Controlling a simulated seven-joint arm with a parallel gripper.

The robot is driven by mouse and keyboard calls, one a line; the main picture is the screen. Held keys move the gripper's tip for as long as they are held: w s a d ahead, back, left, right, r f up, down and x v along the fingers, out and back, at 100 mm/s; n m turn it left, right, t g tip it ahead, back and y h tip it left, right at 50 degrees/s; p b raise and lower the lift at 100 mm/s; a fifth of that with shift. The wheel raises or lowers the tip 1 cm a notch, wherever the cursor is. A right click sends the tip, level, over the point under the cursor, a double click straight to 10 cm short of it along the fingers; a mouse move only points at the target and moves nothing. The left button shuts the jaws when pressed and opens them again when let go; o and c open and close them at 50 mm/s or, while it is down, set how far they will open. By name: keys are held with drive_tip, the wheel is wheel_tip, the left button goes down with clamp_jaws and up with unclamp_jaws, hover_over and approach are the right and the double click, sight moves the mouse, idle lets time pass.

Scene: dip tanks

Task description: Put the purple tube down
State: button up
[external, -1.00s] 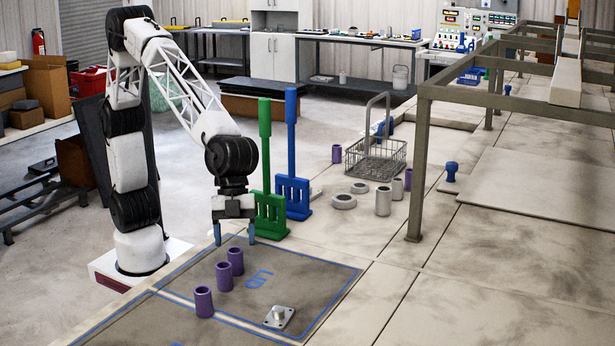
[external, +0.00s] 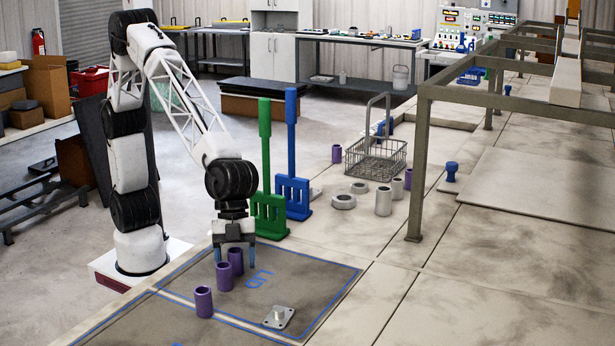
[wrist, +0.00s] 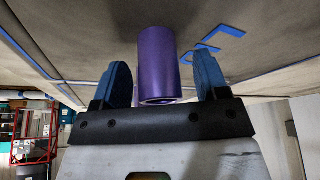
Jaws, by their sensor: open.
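Three purple tubes stand upright in a row on the dark marked mat (external: 318,275): a rear one (external: 236,267), a middle one (external: 224,282) and a front one (external: 203,302). My gripper (external: 235,258) is low over the rear tube, with a blue finger on each side. In the wrist view, a purple tube (wrist: 158,62) sits between the open fingers (wrist: 160,80), with a gap on both sides. The rear tube's base is partly hidden by the middle tube in the external view.
A green rack (external: 270,213) and a blue rack (external: 293,197) stand just behind my gripper. A metal plate with a knob (external: 279,317) lies on the mat. A wire basket (external: 376,160) and grey cylinders (external: 383,201) stand farther back. The mat's right side is mostly clear.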

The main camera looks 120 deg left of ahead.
sight(233, 259)
idle(0.3)
drive_tip(key=c, duration=1.1)
drive_tip(key=shift+r, duration=0.2)
drive_tip(key=shift+r, duration=0.55)
drive_tip(key=shift+d+v, duration=0.2)
drive_tip(key=shift+v, duration=0.95)
drive_tip(key=s+a, duration=0.2)
drive_tip(key=s, duration=0.2)
drive_tip(key=s+a+r, duration=0.1)
drive_tip(key=s+a, duration=0.1)
drive_tip(key=s, duration=0.3)
drive_tip(key=s+a, duration=0.2)
drive_tip(key=s, duration=0.3)
drive_tip(key=shift+a+r, duration=0.2)
drive_tip(key=shift+a, duration=0.1)
